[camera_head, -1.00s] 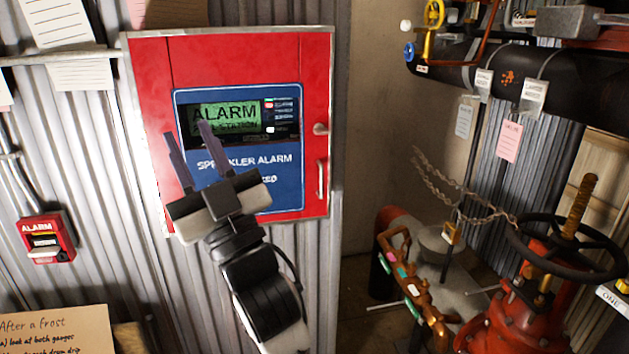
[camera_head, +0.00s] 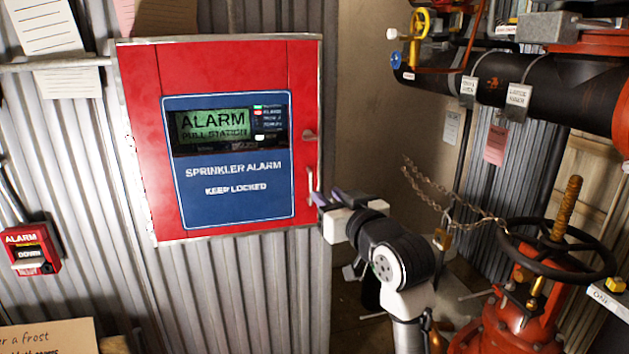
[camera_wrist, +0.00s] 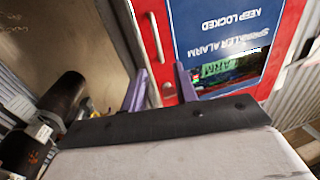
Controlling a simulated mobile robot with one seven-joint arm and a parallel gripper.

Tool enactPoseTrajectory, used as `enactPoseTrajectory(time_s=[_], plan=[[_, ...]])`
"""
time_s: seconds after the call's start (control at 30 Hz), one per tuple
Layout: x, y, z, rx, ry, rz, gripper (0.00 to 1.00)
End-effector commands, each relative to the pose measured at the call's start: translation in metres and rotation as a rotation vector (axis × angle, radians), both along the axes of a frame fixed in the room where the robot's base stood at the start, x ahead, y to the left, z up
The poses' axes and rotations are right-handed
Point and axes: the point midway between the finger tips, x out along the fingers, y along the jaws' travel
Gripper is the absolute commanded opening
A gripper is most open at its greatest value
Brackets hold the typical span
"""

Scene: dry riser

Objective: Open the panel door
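The red alarm panel door (camera_head: 140,120) appears shut, with a blue "SPRINKLER ALARM KEEP LOCKED" plate (camera_head: 235,190) and a green display. Its upright silver handle (camera_head: 311,186) is low on the right edge, below a small latch knob (camera_head: 308,135). My gripper (camera_head: 322,198) is at the door's lower right edge, close beside the handle. In the wrist view the door is upside down, and the purple fingers of my gripper (camera_wrist: 161,82) are apart. The handle (camera_wrist: 157,36) shows beyond the gap between them. I cannot tell whether a finger touches it.
A red valve with a black handwheel (camera_head: 557,248) and a hanging chain (camera_head: 440,195) stand to the right. A thick black pipe (camera_head: 560,90) runs above them. A red alarm pull station (camera_head: 30,250) is on the corrugated wall at left.

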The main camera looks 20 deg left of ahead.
Motion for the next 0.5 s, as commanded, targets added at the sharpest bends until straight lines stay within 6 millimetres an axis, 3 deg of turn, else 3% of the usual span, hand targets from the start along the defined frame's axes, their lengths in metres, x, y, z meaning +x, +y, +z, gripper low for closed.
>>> enactPoseTrajectory(time_s=[0.23, 0.5], plan=[[0.034, 0.035, 0.002, -0.001, 0.000, 0.001, 0.29], [0.051, 0.051, 0.001, 0.000, -0.001, -0.001, 0.29]])
